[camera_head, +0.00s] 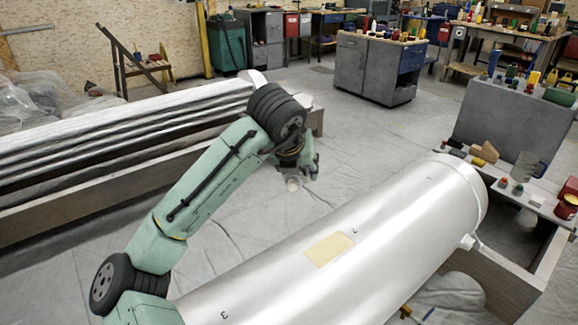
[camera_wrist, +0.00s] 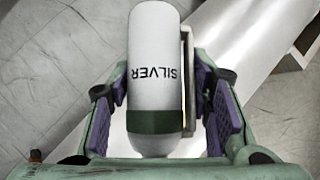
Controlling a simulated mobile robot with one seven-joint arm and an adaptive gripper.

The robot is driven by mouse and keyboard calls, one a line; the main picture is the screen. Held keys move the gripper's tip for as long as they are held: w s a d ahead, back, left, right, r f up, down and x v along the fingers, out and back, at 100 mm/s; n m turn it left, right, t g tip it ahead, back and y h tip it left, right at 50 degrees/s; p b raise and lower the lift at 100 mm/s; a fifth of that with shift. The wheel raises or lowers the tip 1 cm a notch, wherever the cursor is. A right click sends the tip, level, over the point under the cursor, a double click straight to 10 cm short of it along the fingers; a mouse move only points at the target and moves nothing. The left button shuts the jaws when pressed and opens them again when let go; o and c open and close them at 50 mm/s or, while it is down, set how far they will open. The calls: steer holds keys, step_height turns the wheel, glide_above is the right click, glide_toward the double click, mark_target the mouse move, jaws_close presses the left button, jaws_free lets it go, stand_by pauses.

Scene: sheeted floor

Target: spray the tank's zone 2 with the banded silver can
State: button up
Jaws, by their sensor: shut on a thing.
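The silver can (camera_wrist: 155,95) is pale, reads SILVER and has a dark green band near its lower end in the wrist view. My gripper (camera_wrist: 160,75) is shut on it, purple pads on either side. In the head view my gripper (camera_head: 298,170) hangs left of the tank (camera_head: 400,225), with the can's pale end (camera_head: 293,184) below it. The tank is a long silver-white cylinder lying on its side. It bears a tan patch (camera_head: 328,249), a small mark like a 2 (camera_head: 354,231) beside it, and a 3 (camera_head: 224,315) nearer me.
A stack of long pale panels (camera_head: 110,130) lies at the left. A bench (camera_head: 535,190) with tools and small items stands beyond the tank's far end. A grey cabinet (camera_head: 375,70) stands at the back. Sheeted floor (camera_head: 340,130) is open between them.

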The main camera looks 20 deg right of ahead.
steer(key=w+d+p, duration=0.3)
steer(key=d+p, duration=0.1)
steer(key=d, duration=0.5)
steer(key=w+d+p, duration=0.3)
steer(key=d, duration=0.6)
steer(key=shift+w+d+r+p, duration=0.2)
steer(key=shift+w+p, duration=0.1)
steer(key=shift+p, duration=0.1)
steer(key=shift+o, duration=0.6)
steer(key=shift+a, duration=0.1)
steer(key=c, duration=0.8)
steer(key=s+a, duration=0.2)
steer(key=a, duration=0.4)
steer(key=s+a+b, duration=0.1)
steer(key=s+a, duration=0.2)
steer(key=a, duration=0.4)
steer(key=s+a+b, duration=0.1)
steer(key=s+a, duration=0.1)
steer(key=a, duration=0.5)
steer(key=shift+s+a, duration=0.2)
steer(key=shift+a, duration=0.05)
